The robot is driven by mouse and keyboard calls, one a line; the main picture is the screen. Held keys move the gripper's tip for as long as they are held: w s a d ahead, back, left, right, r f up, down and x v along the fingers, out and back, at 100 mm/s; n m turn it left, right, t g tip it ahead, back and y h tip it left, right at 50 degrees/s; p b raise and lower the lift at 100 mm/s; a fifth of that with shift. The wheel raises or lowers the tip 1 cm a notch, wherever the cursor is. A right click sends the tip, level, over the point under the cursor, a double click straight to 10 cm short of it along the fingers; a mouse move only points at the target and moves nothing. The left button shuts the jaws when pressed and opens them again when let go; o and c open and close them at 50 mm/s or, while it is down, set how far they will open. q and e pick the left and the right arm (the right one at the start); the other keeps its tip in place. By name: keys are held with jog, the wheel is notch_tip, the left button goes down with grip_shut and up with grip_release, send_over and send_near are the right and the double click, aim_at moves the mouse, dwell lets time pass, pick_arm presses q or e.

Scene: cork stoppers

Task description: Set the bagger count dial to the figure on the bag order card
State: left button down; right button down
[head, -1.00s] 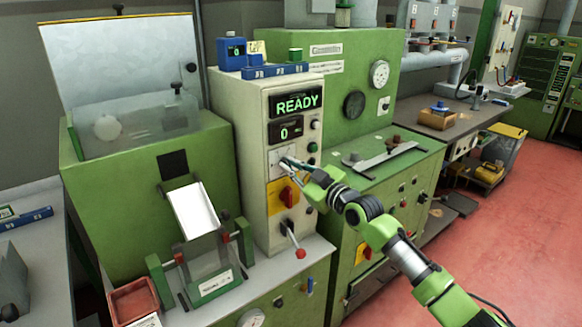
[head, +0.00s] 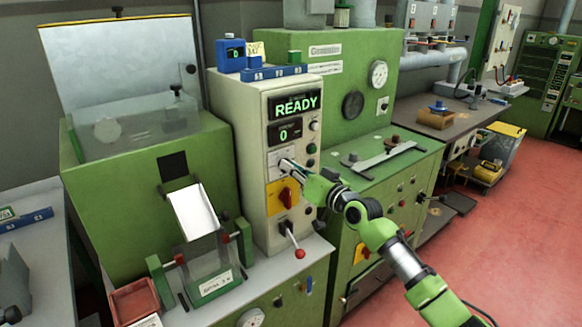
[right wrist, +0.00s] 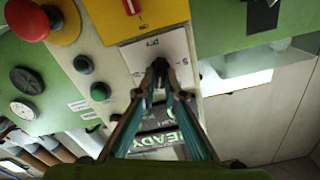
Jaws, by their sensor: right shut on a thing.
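The cream bagger cabinet (head: 240,150) has a lit READY display (head: 296,105) and, below it, a count display (head: 285,133) showing 0. The count dial's white plate (head: 276,158) sits under that; it also shows in the right wrist view (right wrist: 140,55). My right gripper (head: 286,166) reaches the plate from the right. In the right wrist view its fingertips (right wrist: 160,70) are closed together on the dark dial knob, which they mostly hide, so its pointer cannot be read. My left gripper is out of view.
Below the dial are a red switch (head: 287,196) on a yellow plate and a red-knobbed lever (head: 299,253). A green button (head: 311,148) and other controls line the panel's right side. A blue counter box (head: 231,54) stands on top. The red floor (head: 520,220) at right is open.

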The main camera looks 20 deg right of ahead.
jog(key=shift+m, duration=0.8)
jog(key=c, duration=2.1)
grip_release()
jog(key=shift+c, duration=0.2)
jog(key=v, duration=1.2)
